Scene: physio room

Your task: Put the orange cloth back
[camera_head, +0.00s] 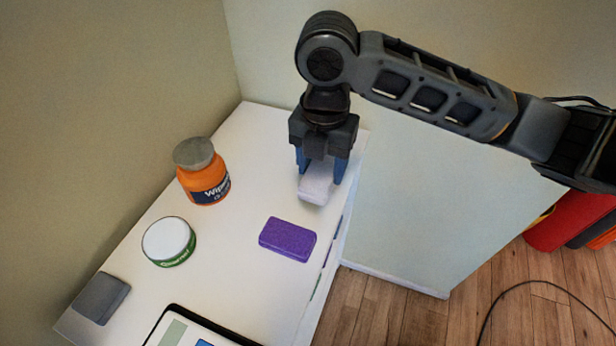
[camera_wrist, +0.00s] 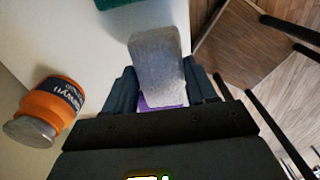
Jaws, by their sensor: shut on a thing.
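No orange cloth shows in either view; the orange thing I see is a wipes bottle with a grey lid (camera_head: 203,178), upright on the white top and also in the wrist view (camera_wrist: 45,108). My gripper (camera_head: 322,172) points down over the far right part of the white top. It is shut on a pale grey-white block (camera_head: 315,188), which shows between the blue fingers in the wrist view (camera_wrist: 158,65). I cannot tell whether the block touches the surface. A purple block (camera_head: 287,239) lies nearer, apart from the gripper.
A white-lidded green tub (camera_head: 168,242), a grey block (camera_head: 100,298) and a dark-framed tablet or board (camera_head: 185,332) are on the white top (camera_head: 225,270). Walls bound its left and back. Its right edge drops to a wooden floor with a cable (camera_head: 510,290) and red rolls (camera_head: 570,222).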

